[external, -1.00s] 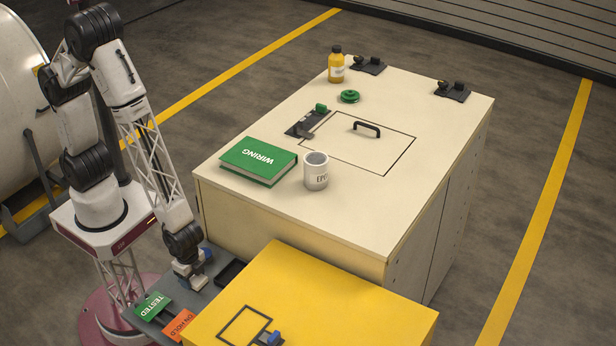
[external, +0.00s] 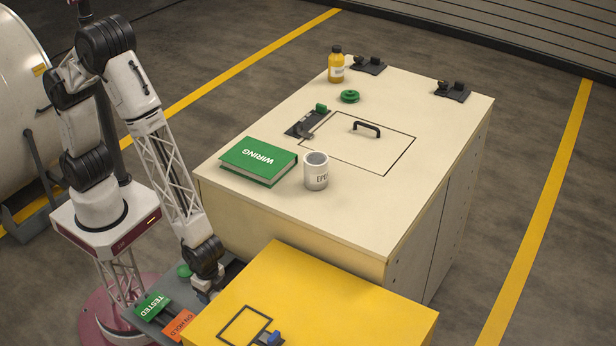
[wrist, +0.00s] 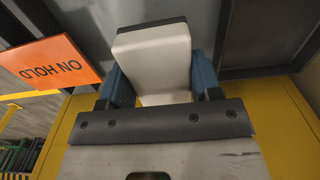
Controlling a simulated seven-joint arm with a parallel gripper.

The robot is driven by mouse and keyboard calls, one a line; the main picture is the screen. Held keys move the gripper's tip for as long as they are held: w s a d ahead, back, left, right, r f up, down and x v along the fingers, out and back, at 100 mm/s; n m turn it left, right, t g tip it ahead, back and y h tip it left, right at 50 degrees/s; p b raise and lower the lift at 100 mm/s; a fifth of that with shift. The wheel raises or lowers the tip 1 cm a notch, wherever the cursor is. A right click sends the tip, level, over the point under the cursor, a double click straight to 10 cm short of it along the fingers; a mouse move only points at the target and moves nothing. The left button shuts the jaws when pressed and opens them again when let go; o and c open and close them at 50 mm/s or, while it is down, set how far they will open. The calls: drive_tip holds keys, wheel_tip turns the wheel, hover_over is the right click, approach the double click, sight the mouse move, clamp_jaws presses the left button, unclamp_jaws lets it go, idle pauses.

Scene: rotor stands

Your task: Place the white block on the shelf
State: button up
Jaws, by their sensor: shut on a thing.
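The white block (wrist: 155,62), with a dark far edge, sits between the two blue fingers of my gripper (wrist: 160,85) in the wrist view. My gripper is shut on it. In the external view my gripper (external: 204,288) is low over the grey shelf (external: 180,295), beside the yellow cabinet; the block cannot be made out there. The wrist view shows grey surface beyond the block, but I cannot tell whether the block touches it.
A green "TESTED" sign (external: 152,306) and an orange "ON HOLD" sign (external: 178,325) stand at the shelf's front left. A round green piece (external: 184,270) is left of my gripper. A dark tray (wrist: 265,35) lies to the right. The yellow cabinet (external: 340,300) is close by.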

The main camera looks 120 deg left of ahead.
sight(210, 303)
drive_tip(key=shift+f, duration=1.75)
drive_tip(key=shift+f, duration=0.15)
drive_tip(key=o, duration=1)
drive_tip(key=shift+o, duration=0.2)
drive_tip(key=shift+r, duration=6.15)
drive_tip(key=shift+r, duration=0.1)
